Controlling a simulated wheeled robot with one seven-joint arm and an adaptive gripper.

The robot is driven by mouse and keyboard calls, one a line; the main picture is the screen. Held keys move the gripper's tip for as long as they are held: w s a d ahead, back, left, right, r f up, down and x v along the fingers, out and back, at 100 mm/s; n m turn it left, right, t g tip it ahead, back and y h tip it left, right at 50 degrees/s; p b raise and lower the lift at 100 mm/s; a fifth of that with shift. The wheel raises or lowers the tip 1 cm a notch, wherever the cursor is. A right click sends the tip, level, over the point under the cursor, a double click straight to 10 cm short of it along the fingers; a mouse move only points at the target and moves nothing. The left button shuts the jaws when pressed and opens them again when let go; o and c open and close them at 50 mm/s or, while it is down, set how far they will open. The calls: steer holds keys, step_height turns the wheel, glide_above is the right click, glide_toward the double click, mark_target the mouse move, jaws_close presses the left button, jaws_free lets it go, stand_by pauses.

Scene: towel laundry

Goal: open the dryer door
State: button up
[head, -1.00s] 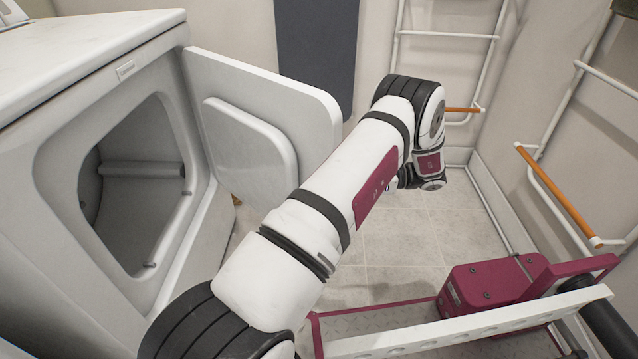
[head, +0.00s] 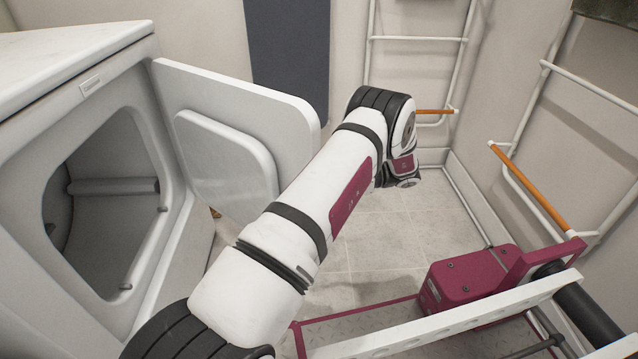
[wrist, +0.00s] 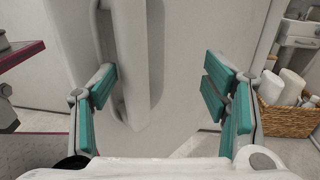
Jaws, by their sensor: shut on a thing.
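The dryer (head: 95,100) stands at the left in the head view, with its dark opening showing. Its white door (head: 290,130) stands swung out from the opening, inner face toward me. In the wrist view the door's outer face (wrist: 185,60) fills the middle, with a raised white handle (wrist: 130,60) left of centre. The left pads lie close against the handle; the right pads' contact is unclear. In the head view the gripper is hidden behind the door and my arm.
A maroon cart-like frame (head: 470,285) stands at the lower right. White wall racks with orange bars (head: 530,185) line the right wall. Tiled floor (head: 390,240) is clear between the door and racks. A wicker basket (wrist: 285,115) with white rolls stands at the right in the wrist view.

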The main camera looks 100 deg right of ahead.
steer(key=shift+w+d, duration=0.1)
steer(key=shift+d, duration=0.1)
steer(key=shift+s+a, duration=0.2)
steer(key=shift+s, duration=1.75)
steer(key=shift+s+a, duration=0.2)
steer(key=shift+s, duration=1.7)
steer(key=shift+c, duration=0.3)
